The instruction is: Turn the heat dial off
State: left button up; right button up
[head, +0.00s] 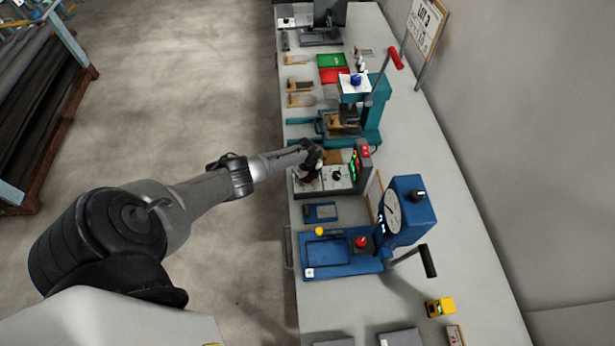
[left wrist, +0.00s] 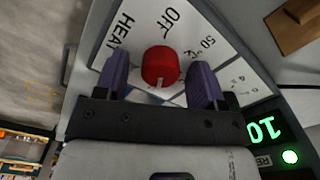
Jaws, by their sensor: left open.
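The heat dial (left wrist: 160,66) is a round red knob on a pale panel (left wrist: 215,62) printed with "HEAT", "OFF" and a "50" mark. A white pointer mark shows at the knob's lower edge in the left wrist view, on the side away from "OFF". My left gripper (left wrist: 161,82) is open, with one purple finger on each side of the knob. I cannot tell whether the fingers touch it. In the head view my left gripper (head: 311,168) is over the left part of the control box (head: 345,190) and hides the red dial. My right gripper is not in view.
A green digital display (left wrist: 264,131) is beside the dial panel. The box has another dial (head: 337,175) to the right. A teal press (head: 372,125) stands behind it and a blue gauge machine (head: 408,212) in front. A wall runs along the right.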

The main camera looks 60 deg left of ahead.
pick_arm(q)
jog(key=c, duration=0.9)
